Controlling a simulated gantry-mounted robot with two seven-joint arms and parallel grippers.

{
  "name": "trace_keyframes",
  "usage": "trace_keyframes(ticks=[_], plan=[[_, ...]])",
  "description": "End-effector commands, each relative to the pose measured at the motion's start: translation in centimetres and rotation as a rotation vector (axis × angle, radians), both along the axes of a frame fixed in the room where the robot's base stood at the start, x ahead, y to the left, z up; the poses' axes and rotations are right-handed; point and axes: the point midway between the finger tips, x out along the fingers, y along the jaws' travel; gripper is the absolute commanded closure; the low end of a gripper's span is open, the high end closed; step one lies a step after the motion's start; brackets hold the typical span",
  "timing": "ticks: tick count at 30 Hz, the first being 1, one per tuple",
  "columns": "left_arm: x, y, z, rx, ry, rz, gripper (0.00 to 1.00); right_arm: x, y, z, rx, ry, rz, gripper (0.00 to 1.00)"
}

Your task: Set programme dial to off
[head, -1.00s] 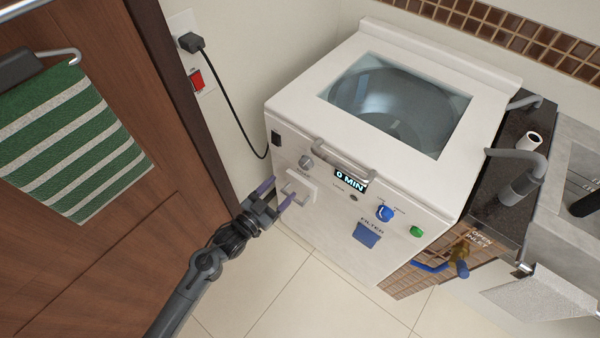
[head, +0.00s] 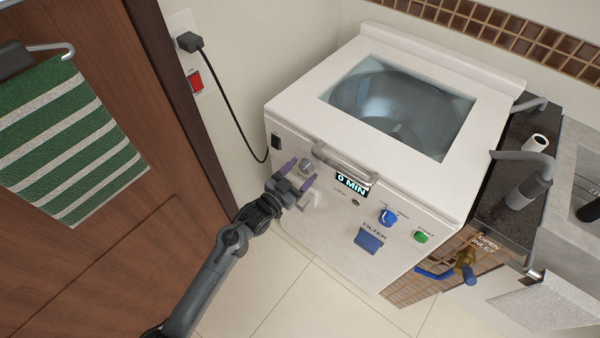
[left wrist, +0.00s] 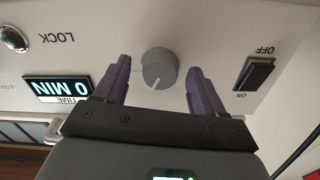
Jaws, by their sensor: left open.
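A grey round dial (head: 306,165) sits on the upper left of the white washing machine's front panel; it also shows in the left wrist view (left wrist: 158,70) with a pale pointer line. A blue dial (head: 387,217) sits further right on the panel. Lettering near the dials is too small to tell which is the programme dial. My left gripper (head: 298,173) is open, its purple fingers pointing at the panel. In the left wrist view its fingers (left wrist: 157,72) flank the grey dial, with gaps on both sides. My right gripper is not in view.
A black rocker switch (left wrist: 256,74) marked OFF and ON is beside the grey dial. A display (head: 352,184) reads 0 MIN. A bar handle (head: 343,158) runs above it. A green button (head: 421,237) and blue filter flap (head: 368,240) lie right. The wooden door (head: 110,215) stands left.

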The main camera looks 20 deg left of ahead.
Motion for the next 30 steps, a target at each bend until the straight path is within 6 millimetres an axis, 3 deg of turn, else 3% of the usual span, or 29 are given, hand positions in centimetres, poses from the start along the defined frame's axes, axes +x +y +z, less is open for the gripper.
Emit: trace_keyframes(ticks=[2,13,23,30], plan=[[0.0,0.0,0.0,0.000,0.000,0.000,0.30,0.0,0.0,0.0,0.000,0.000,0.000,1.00],[0.0,0.0,0.0,0.000,-0.001,0.000,0.85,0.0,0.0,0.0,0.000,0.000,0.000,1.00],[0.0,0.0,0.2,-0.041,0.012,0.000,0.86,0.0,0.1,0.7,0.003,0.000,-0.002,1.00],[0.0,0.0,0.4,-0.173,0.056,0.000,0.86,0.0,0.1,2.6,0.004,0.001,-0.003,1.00]])
